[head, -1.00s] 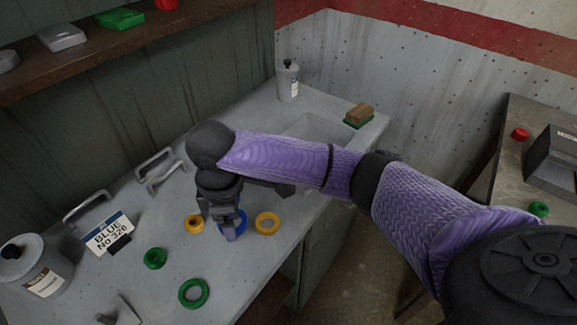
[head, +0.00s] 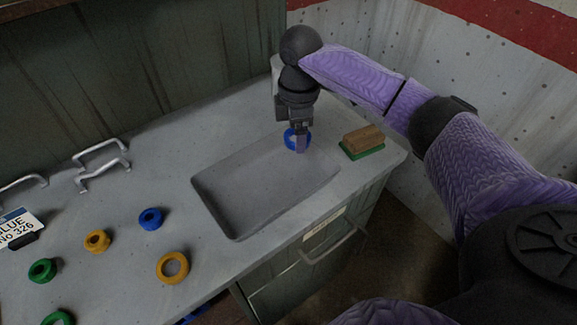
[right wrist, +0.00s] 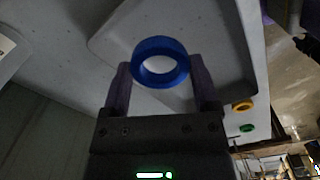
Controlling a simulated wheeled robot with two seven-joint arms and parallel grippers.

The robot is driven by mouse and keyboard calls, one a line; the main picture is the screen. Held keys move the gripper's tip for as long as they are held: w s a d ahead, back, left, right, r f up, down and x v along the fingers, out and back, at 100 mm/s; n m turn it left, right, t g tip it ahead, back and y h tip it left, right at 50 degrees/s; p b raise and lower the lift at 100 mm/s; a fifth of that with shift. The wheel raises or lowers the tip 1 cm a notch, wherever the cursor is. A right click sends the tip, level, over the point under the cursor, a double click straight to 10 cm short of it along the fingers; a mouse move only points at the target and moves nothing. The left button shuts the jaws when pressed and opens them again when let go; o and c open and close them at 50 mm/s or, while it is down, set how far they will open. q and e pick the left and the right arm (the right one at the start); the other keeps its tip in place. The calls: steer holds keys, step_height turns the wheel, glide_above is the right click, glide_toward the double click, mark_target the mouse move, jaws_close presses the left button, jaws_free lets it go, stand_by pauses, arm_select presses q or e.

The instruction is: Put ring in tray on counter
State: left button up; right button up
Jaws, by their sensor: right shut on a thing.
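My right gripper (head: 299,137) is shut on a blue ring (head: 291,139), held at the far right end of the grey tray (head: 225,203), near its rim. In the right wrist view the blue ring (right wrist: 160,80) sits between the two fingers of my right gripper (right wrist: 160,85), with the pale tray floor (right wrist: 115,40) behind it. The ring's exact height above the tray is hard to tell. The tray is a shallow basin in the counter (head: 130,185) and looks empty. My left gripper is not in view.
A second, smaller blue ring (head: 150,218), yellow rings (head: 172,267) and green rings (head: 42,270) lie on the counter to the left. A sign (head: 17,228) reads BLUE No 326. A brush (head: 362,141) stands right of the tray. Metal handles (head: 103,165) rise at the back.

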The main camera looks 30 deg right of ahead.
mark_target(296, 168)
step_height(296, 168, down, 8)
steer(key=b, duration=0.2)
steer(key=shift+s+a+b, duration=0.1)
steer(key=shift+a+b, duration=0.05)
steer(key=shift+b, duration=0.25)
steer(key=shift+f, duration=0.1)
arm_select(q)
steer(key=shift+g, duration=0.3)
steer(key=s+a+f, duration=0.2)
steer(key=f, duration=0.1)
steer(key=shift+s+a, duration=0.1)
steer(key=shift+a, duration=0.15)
arm_select(e)
steer(key=o, duration=1.2)
arm_select(q)
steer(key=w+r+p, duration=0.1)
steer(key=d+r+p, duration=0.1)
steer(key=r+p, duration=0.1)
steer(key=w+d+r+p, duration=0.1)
steer(key=p, duration=0.1)
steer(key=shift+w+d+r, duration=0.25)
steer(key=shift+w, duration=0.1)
arm_select(e)
step_height(296, 168, up, 12)
steer(key=shift+r, duration=0.2)
